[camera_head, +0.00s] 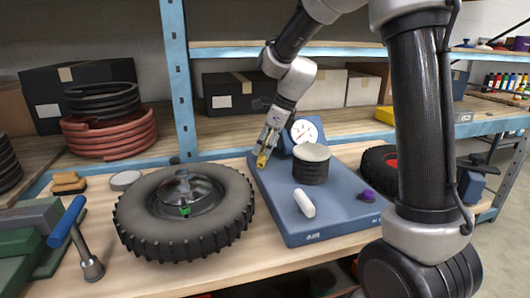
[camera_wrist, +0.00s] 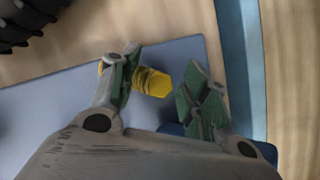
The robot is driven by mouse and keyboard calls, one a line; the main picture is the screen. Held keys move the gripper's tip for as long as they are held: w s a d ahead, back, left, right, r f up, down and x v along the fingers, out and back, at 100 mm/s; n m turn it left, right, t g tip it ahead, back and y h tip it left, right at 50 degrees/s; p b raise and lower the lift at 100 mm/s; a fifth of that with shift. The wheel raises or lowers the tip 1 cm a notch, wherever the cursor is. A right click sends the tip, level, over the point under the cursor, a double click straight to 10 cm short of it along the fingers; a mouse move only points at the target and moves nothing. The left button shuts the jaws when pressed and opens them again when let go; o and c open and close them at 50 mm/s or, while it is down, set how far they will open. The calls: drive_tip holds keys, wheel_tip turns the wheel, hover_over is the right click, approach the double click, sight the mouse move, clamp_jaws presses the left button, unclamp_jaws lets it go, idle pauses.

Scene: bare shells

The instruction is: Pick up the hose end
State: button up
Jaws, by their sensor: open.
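The hose end appears to be the yellow fitting with a hexagonal head (camera_wrist: 158,84), seen in the wrist view between my fingers and nearer the left one. Part of it is hidden behind that left finger. In the head view it is a small yellow piece (camera_head: 262,160) near the back left edge of the blue board (camera_head: 275,205). My gripper (camera_head: 268,146) is open, pointing down at the fitting. In the wrist view my gripper (camera_wrist: 163,66) has its green-padded fingers apart. I cannot tell whether the left finger touches the fitting.
A pressure gauge (camera_head: 304,132) and a black coil with a pale top (camera_head: 311,165) stand close right of my gripper. A white cylinder (camera_head: 304,203) and purple knob (camera_head: 366,196) are on the board. A tyre (camera_head: 135,215) lies left; a blue shelf post (camera_head: 177,80) rises behind.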

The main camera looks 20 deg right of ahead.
sight(265, 144)
clamp_jaws()
drive_tip(key=shift+r, duration=0.1)
wheel_tip(265, 144, up, 10)
drive_tip(key=shift+f, duration=0.1)
idle(0.4)
